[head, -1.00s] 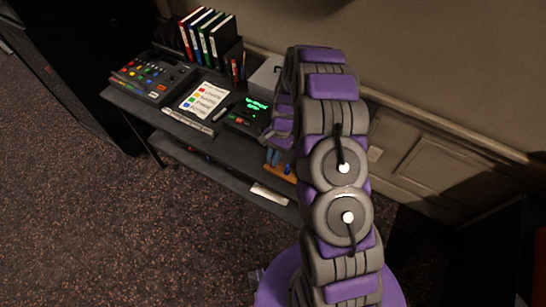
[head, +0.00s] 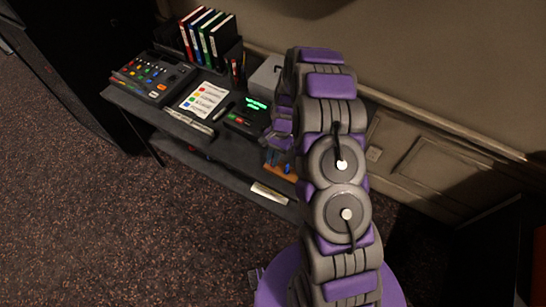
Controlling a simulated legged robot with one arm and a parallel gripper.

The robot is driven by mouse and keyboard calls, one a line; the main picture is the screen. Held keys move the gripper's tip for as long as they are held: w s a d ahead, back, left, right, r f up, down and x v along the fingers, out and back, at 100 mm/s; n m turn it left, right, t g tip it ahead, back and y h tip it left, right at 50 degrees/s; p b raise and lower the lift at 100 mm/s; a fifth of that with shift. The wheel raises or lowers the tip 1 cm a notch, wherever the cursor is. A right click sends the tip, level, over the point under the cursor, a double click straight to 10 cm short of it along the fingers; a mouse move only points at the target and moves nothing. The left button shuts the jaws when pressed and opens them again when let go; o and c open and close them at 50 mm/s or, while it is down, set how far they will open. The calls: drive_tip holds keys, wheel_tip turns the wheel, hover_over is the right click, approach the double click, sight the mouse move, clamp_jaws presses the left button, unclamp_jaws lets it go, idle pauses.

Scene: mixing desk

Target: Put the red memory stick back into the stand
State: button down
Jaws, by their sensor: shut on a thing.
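My gripper (head: 279,156) is at the right end of the desk, just over a small orange-brown stand (head: 281,174). My own arm hides much of it. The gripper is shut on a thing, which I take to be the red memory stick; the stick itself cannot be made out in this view. Small blue parts show at the stand, too small to tell apart. Whether the held thing touches the stand cannot be told.
The dark desk holds a mixing console (head: 153,77), upright folders (head: 208,38), a colour-marked sheet (head: 204,98), a device with a green display (head: 250,115) and a grey box (head: 266,77). A lower shelf (head: 225,172) runs beneath. The carpet (head: 110,225) in front is clear.

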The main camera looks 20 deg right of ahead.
drive_tip(key=shift+f, duration=0.15)
drive_tip(key=c, duration=1.6)
unclamp_jaws()
drive_tip(key=shift+c, duration=0.2)
drive_tip(key=o, duration=0.5)
drive_tip(key=shift+o, duration=0.2)
drive_tip(key=p+v, duration=0.2)
drive_tip(key=v, duration=1.5)
drive_tip(key=shift+p, duration=0.35)
drive_tip(key=shift+w, duration=0.1)
